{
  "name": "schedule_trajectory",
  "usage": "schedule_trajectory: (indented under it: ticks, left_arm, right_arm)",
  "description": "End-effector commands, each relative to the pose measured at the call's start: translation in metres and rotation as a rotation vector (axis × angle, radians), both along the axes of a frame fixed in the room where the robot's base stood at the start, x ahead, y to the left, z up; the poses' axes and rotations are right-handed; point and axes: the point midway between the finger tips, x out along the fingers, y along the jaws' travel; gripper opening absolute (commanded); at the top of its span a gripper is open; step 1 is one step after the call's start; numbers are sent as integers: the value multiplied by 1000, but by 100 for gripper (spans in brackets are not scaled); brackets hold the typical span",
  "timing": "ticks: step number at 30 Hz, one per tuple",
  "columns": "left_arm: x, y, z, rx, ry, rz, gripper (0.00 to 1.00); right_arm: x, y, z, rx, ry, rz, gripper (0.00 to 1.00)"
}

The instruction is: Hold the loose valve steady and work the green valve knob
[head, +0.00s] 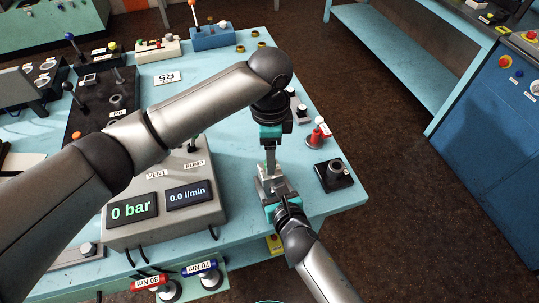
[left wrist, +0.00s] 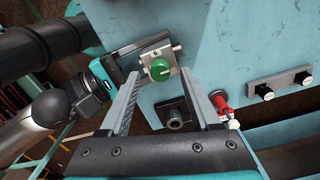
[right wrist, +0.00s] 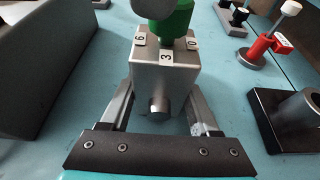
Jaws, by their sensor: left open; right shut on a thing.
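My right gripper (right wrist: 160,108) is shut on the valve block, near the table's front edge in the head view (head: 281,200). My left gripper (left wrist: 162,77) is open and points down over the valve from above, its fingers apart with the knob between them in view; contact cannot be told. The left gripper hides the knob in the head view.
A black block with a hollow socket (head: 333,175) stands right of the valve, and a red lever stand (head: 317,134) behind it. The grey console (head: 165,210) reads 0 bar and 0.0 l/min, left of the valve. Torque tools (head: 200,270) hang at the front.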

Motion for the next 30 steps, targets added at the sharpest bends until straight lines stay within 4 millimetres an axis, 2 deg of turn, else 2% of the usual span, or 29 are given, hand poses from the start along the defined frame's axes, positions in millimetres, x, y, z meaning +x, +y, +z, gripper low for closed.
schedule_trajectory:
  ticks: [6,13,19,30]
  left_arm:
    - [2,-1,49,-3,-7,-1,64]
    - [1,0,89,-2,-6,0,64]
    - [1,0,103,0,-3,1,64]
    - [1,0,104,0,-2,1,64]
  right_arm:
    - [-1,0,-1,-1,3,0,0]
    - [-1,0,-1,-1,3,0,0]
    - [-1,0,-1,-1,3,0,0]
    - [-1,0,-1,-1,3,0,0]
